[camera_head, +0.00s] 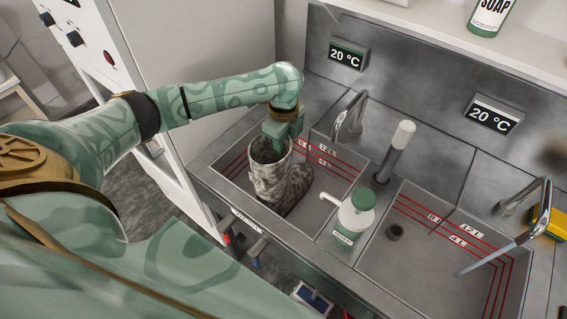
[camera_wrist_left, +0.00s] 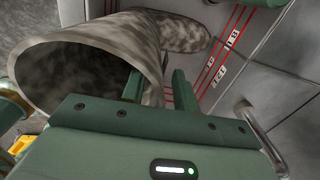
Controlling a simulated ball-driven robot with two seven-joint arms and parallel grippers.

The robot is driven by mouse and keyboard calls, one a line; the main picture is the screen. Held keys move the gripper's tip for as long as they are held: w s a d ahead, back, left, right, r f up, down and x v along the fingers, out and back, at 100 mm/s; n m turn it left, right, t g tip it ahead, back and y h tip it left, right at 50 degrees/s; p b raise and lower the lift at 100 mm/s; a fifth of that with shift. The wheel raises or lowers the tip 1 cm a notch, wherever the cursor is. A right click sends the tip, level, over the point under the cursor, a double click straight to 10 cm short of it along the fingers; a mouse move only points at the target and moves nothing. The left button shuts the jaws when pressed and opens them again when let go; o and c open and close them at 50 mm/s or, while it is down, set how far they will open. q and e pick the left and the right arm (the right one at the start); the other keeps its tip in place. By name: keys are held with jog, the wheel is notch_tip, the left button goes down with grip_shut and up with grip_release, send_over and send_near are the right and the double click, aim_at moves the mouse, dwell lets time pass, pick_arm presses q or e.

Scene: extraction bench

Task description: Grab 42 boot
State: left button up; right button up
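The boot (camera_head: 284,187), mottled grey-brown, stands upright in the left sink basin with its toe to the right. Its wide shaft opening shows in the left wrist view (camera_wrist_left: 115,47). My left gripper (camera_head: 275,148) is at the top of the shaft. In the left wrist view my left gripper (camera_wrist_left: 158,88) has its fingers apart. One finger is inside the opening and the other is outside, with the shaft wall between them. A gap shows beside the outer finger. The fingertips are partly hidden. I cannot read a number on the boot. My right gripper is not in view.
A tap (camera_head: 350,115) rises behind the left basin (camera_head: 325,200). The right basin (camera_head: 400,262) looks empty. A soap bottle (camera_head: 489,16) stands on the upper shelf.

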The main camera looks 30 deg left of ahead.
pick_arm(q)
jog(key=shift+f+p, duration=0.3)
jog(key=shift+p, duration=0.1)
dwell(0.3)
grip_shut()
jog(key=shift+w+r, duration=0.1)
dwell(1.2)
